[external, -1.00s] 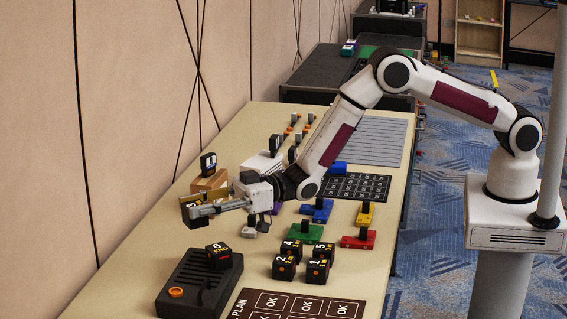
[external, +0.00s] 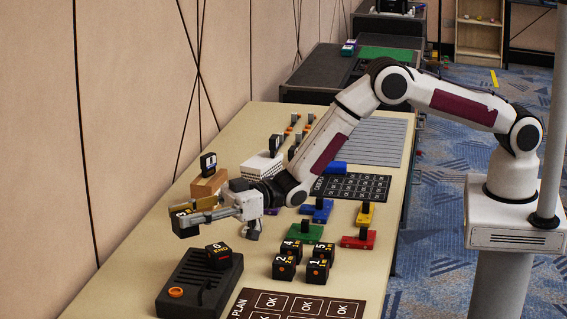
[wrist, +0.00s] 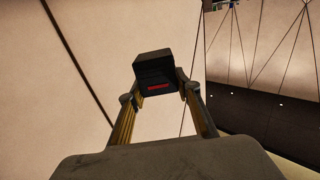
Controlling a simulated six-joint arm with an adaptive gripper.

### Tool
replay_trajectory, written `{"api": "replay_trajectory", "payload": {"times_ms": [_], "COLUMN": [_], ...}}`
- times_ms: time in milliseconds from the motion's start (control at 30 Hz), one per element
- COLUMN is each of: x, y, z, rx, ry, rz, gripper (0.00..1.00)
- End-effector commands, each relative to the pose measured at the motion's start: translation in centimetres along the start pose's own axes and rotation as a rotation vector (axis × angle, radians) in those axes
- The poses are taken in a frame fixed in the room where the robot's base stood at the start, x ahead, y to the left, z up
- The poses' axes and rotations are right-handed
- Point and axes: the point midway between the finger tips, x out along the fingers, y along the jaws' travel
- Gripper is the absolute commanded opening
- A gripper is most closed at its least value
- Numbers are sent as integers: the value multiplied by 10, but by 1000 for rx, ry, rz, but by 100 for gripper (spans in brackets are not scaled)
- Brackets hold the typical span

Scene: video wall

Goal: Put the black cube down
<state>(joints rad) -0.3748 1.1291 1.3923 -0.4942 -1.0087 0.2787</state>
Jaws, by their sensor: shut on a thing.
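The black cube (external: 181,222) is between the fingertips of my gripper (external: 192,218), over the left side of the long table. In the wrist view the black cube (wrist: 154,72) shows a face with red lettering, and the two fingers of my gripper (wrist: 158,94) press on its left and right sides. The cube looks raised above the table, but its exact height is hard to tell. A dark box (external: 200,285) with an orange button stands in front of my gripper. Another black cube marked END (external: 220,256) sits on that box.
Several numbered black cubes (external: 285,267) stand right of the dark box. Green (external: 304,233), blue (external: 317,210), red (external: 358,241) and yellow (external: 366,214) blocks with black handles lie mid-table. A wooden block (external: 208,184) with a black tag is behind my gripper. A dark PLAN board (external: 300,305) lies in front.

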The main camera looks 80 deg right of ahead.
Motion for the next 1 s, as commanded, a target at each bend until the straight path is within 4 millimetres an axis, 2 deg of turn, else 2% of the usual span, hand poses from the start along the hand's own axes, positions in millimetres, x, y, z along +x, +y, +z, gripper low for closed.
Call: {"api": "replay_trajectory", "payload": {"times_ms": [200,400,867,1000], "x": [0,0,0,0], "y": [0,0,0,0], "z": [28,48,52,60], "rx": [1,1,0,0], "ry": [-2,-1,0,-2], "rz": [1,1,1,1], "gripper": [7,7,7,7]}}
